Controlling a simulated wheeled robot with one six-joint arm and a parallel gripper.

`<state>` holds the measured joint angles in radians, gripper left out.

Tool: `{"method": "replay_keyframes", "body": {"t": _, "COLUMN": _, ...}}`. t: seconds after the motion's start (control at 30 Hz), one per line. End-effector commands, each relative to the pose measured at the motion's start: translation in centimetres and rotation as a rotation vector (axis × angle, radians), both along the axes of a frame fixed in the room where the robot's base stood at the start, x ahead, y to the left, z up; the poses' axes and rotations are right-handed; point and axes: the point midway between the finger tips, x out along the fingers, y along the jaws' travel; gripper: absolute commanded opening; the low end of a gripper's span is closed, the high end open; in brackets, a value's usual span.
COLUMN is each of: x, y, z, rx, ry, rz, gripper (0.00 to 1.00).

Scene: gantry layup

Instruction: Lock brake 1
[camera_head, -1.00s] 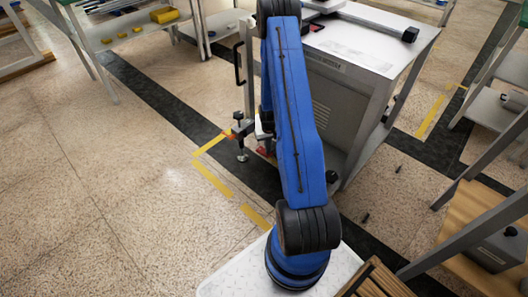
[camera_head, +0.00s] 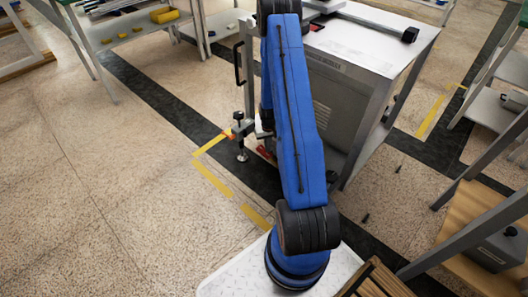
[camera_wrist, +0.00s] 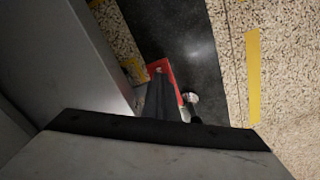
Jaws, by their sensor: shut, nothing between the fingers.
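The cart (camera_head: 372,68) is a grey cabinet with a pale top, standing behind my blue arm. Low at its left side is a small red part (camera_head: 264,151), which looks like a brake pedal; I cannot read any number on it. In the wrist view a red piece (camera_wrist: 163,67) shows near the floor, partly hidden behind my gripper. My gripper (camera_wrist: 161,84) is shut and empty, its dark fingers close over or beside the red piece; I cannot tell whether they touch. My arm hides most of the gripper in the head view.
A levelling foot with a black knob (camera_head: 240,137) stands left of the red part; a round metal foot (camera_wrist: 191,98) shows in the wrist view. A black handle (camera_head: 238,62) rises above. Yellow tape (camera_head: 211,180) marks the floor. Floor to the left is clear; benches stand at right.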

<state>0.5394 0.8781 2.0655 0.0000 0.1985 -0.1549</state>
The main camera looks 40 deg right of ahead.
Motion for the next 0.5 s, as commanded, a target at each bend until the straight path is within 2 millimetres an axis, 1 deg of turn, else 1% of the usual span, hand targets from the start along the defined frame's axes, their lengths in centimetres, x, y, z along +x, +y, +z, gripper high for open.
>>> {"method": "replay_keyframes", "body": {"t": 0.5, "x": 0.0, "y": 0.0, "z": 3.4, "rx": -0.001, "ry": -0.002, "rz": 0.000, "gripper": 0.00}}
